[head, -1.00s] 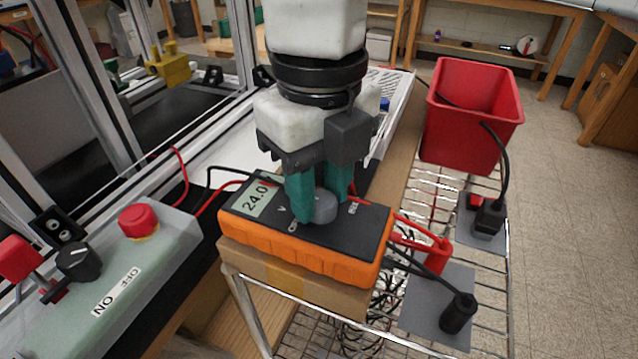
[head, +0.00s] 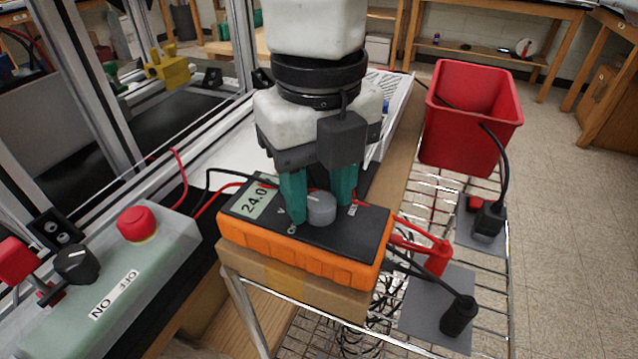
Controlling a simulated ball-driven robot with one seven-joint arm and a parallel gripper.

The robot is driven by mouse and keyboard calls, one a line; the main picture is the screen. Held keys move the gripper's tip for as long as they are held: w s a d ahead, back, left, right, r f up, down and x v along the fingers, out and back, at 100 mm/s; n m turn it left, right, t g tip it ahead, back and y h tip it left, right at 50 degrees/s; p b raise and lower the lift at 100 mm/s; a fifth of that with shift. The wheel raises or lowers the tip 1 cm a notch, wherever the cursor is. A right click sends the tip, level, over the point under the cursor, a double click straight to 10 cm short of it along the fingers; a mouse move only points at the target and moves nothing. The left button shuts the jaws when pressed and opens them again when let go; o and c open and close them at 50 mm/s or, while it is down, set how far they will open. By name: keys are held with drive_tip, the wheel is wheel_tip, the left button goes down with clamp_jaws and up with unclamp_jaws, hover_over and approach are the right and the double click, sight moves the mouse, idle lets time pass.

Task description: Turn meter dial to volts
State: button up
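The orange and black meter (head: 300,248) lies on a cardboard box at the edge of a wire cart. Its display (head: 252,201) reads 24.0, with the right end partly covered by a finger. The round grey dial (head: 321,209) shows on the black face, with a V label (head: 281,211) to its left; I cannot clearly read its pointer. My gripper (head: 320,211) points down over the meter. Its teal fingers are apart, one on each side of the dial, with visible gaps, and it holds nothing.
Red leads and black leads run from the meter to plugs on the wire cart at right. A red bin (head: 470,118) stands behind them. A pale green switch box (head: 110,285) with a red button (head: 137,223) sits at left beside the aluminium frame.

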sight(319, 199)
drive_tip(key=shift+o, duration=1.4)
wheel_tip(319, 199, up, 11)
drive_tip(key=p, duration=0.1)
drive_tip(key=shift+p, duration=0.3)
drive_tip(key=shift+f, duration=0.1)
